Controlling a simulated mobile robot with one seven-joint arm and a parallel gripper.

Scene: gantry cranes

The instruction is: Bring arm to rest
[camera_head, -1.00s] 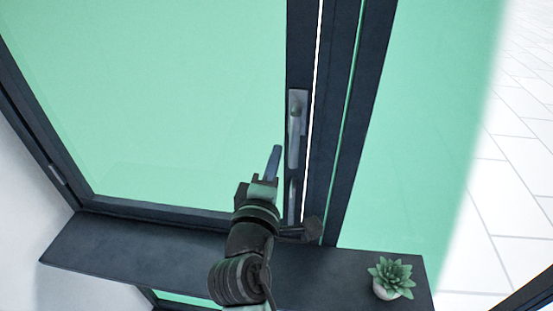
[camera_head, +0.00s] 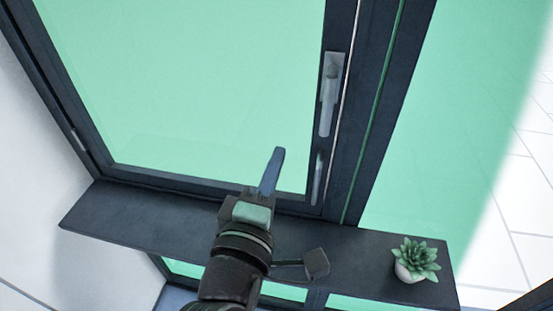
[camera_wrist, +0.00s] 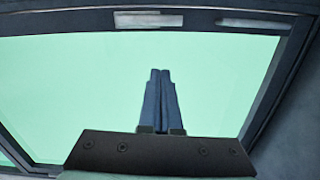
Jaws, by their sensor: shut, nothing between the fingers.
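My gripper (camera_head: 273,172) is in the middle of the head view, its blue-grey fingers closed together and pointing up in front of the green window pane (camera_head: 190,90). In the wrist view the fingers of my gripper (camera_wrist: 160,75) lie side by side with nothing between them. The grey window handle (camera_head: 329,95) is on the dark frame, up and to the right of the fingers and apart from them. Two light fittings also show along the frame (camera_wrist: 190,25) at the top of the wrist view.
A dark sill (camera_head: 150,220) runs below the window, beneath my arm. A potted succulent (camera_head: 416,260) stands on its right end. A white wall (camera_head: 40,140) is at the left and pale floor tiles (camera_head: 520,190) lie at the right. The window looks almost flush with its frame.

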